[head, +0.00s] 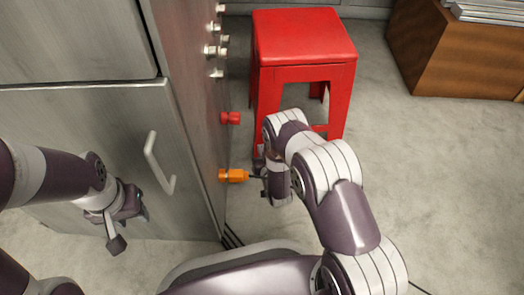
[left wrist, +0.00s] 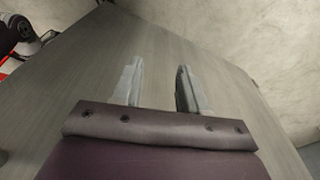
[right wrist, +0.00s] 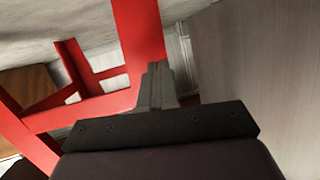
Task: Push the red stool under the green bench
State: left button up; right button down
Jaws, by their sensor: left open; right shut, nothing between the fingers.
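The red stool (head: 302,42) stands upright on the floor at the top middle of the head view, beside the metal cabinet. Its red legs and crossbars (right wrist: 138,35) fill the left and middle of the right wrist view. My right gripper (head: 259,168) is in front of the stool, close to the cabinet's side. In the right wrist view its fingers (right wrist: 157,88) are shut and empty, with a stool leg just beyond; contact cannot be told. My left gripper (head: 122,222) is open and empty in front of the cabinet; its fingers show apart in the left wrist view (left wrist: 158,88). No green bench shows.
The grey metal cabinet (head: 75,115) with a handle (head: 155,165) fills the left. Its side carries an orange knob (head: 234,175), a red knob (head: 231,118) and several metal ones. A brown wooden box (head: 455,50) stands top right. Floor right of the stool is clear.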

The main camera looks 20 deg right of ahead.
dwell(0.4)
jog(key=shift+w+d+b, duration=0.25)
jog(key=shift+w+b, duration=0.1)
jog(key=shift+w, duration=0.4)
jog(key=shift+w+d+b, duration=0.25)
jog(key=shift+w+b, duration=0.1)
jog(key=shift+w, duration=0.4)
jog(key=shift+w+d+b, duration=0.25)
jog(key=shift+w+b, duration=0.1)
jog(key=shift+w, duration=0.4)
jog(key=shift+w+d+b, duration=1.3)
jog(key=shift+w+b, duration=0.25)
jog(key=shift+w, duration=2.35)
jog(key=s+a+r+p, duration=0.2)
jog(key=s+p, duration=0.4)
jog(key=shift+s+a, duration=0.2)
jog(key=shift+s, duration=0.2)
